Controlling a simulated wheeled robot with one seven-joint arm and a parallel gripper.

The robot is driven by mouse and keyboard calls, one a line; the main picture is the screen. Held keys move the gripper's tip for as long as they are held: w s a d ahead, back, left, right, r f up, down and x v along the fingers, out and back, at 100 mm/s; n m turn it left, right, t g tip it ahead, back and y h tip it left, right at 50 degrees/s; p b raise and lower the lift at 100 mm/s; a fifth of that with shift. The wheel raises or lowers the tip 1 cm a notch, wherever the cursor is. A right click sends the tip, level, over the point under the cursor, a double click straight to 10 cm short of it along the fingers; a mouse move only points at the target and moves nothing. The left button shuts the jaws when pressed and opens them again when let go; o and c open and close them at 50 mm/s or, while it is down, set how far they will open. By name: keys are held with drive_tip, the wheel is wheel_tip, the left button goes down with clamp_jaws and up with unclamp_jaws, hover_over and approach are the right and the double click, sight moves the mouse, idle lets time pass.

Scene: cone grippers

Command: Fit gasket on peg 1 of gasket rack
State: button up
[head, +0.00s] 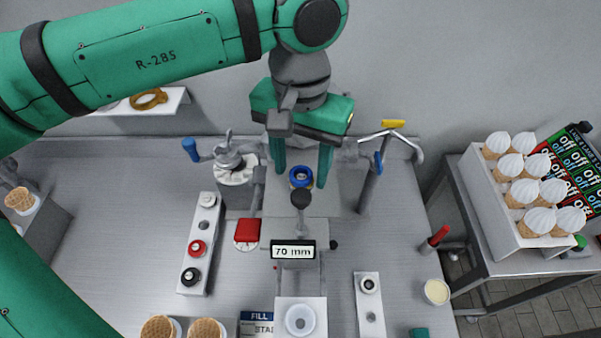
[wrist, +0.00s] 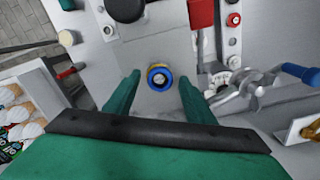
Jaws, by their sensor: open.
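My gripper (head: 301,174) is open above the machine in the middle of the bench, its two green fingers apart. A blue ring (head: 301,181) with a yellowish part beside it shows between the fingers. In the wrist view the blue ring (wrist: 160,78) lies between the open fingertips (wrist: 160,85), apart from both. I cannot tell for sure whether it is the gasket. A pale strip (head: 191,262) left of the machine carries white, red and black round parts; it may be the gasket rack. A shorter strip (head: 370,330) stands right. No peg number is readable.
A black post (head: 300,198) and a "70 mm" display (head: 293,250) stand in front of the blue ring. A blue-handled lever (head: 190,150) is left, a bent pipe (head: 385,150) right. An ochre ring (head: 148,98) sits on a wall shelf. Cones (head: 525,180) stand far right.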

drive_tip(key=c, duration=1.2)
drive_tip(key=shift+r, duration=0.15)
